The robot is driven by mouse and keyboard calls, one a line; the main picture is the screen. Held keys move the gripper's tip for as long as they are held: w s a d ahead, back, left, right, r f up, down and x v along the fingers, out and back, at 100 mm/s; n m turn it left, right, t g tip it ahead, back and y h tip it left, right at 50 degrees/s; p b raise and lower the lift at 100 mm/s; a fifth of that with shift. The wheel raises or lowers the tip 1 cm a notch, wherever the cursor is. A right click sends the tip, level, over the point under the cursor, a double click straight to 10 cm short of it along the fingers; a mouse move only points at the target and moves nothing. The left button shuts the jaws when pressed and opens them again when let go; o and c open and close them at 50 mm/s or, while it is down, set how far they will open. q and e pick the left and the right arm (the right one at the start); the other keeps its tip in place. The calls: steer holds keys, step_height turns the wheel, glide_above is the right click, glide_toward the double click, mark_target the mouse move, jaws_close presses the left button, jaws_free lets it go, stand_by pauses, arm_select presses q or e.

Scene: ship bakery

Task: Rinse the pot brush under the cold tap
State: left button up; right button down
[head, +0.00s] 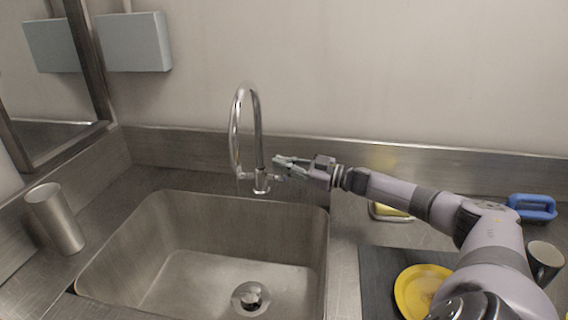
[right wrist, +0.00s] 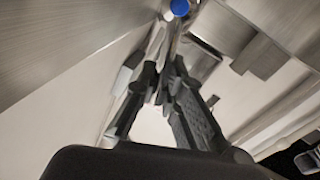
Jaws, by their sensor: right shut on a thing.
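The tap (head: 260,150) has a tall curved spout and stands behind the sink (head: 180,280). My right gripper (head: 279,165) reaches in from the right and is at the right side of the tap's base. In the right wrist view its fingers (right wrist: 165,75) are closed around a thin metal part, which looks like the tap's lever; a blue round cap (right wrist: 180,7) shows just past them. A blue block with a looped handle (head: 532,207) lies at the far right of the counter; it may be the pot brush, but I cannot tell. My left gripper is out of view. No running water is visible.
A metal cup (head: 54,220) stands left of the sink. Right of it are a yellow sponge (head: 392,209) in a dish, a yellow plate (head: 420,285) on a dark mat (head: 375,290), and a dark mug (head: 545,262). The sink basin looks empty.

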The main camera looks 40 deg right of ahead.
steer(key=c, duration=1.7)
jaws_free()
steer(key=shift+o, duration=0.2)
steer(key=v, duration=0.7)
steer(key=shift+s, duration=0.2)
